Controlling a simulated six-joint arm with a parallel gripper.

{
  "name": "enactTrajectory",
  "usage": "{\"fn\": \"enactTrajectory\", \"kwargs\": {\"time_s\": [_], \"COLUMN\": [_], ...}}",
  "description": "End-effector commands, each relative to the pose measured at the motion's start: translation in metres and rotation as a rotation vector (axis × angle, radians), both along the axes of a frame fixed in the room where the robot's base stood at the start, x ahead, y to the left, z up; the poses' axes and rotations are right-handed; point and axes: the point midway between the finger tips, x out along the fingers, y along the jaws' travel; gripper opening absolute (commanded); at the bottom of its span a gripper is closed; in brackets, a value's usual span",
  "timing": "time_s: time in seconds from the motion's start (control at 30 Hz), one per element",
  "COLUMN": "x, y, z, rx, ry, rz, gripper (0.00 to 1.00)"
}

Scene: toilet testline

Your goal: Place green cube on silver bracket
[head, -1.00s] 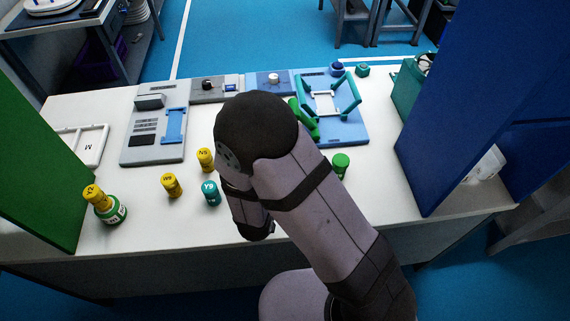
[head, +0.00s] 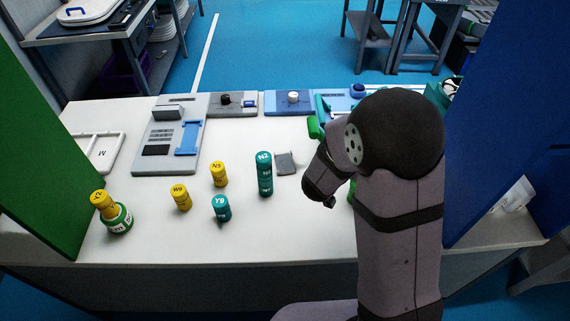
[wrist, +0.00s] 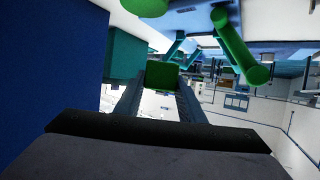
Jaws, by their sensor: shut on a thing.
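A green cube (wrist: 162,75) sits between the two fingertips of my gripper (wrist: 160,88) in the wrist view, and the gripper is shut on it. In the head view my arm hides the cube and the gripper. A small grey, flat, squarish piece (head: 286,163) lies on the white table beside a tall teal cylinder stack. I cannot tell whether it is the silver bracket. The blue board with teal arches (head: 325,104) is mostly hidden behind my arm in the head view. Teal bars (wrist: 172,50) show beyond the cube in the wrist view.
A tall teal stack (head: 264,175), yellow cylinders (head: 219,175) and a short teal cylinder (head: 221,208) stand on the table. A green cylinder (wrist: 235,45) shows close in the wrist view. A blue panel (head: 500,130) bounds the right, a green panel (head: 40,160) the left. The front middle is clear.

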Motion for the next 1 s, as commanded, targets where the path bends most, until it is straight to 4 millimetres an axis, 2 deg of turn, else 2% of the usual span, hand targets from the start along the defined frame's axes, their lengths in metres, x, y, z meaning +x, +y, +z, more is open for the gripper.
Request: {"fn": "enactTrajectory", "kwargs": {"time_s": [0.07,0.17,0.4,0.67,1.0], "x": [0.019,0.038,0.066,0.073,0.060], "y": [-0.002,0.010,0.060,0.120,0.178], "z": [0.013,0.025,0.043,0.041,0.019], "rx": [-0.001,-0.002,-0.002,-0.001,0.003], "ry": [-0.010,-0.007,0.000,0.002,0.003], "rz": [0.068,0.180,0.454,0.712,0.985], "gripper": [0.11,0.11,0.11,0.11,0.11]}}
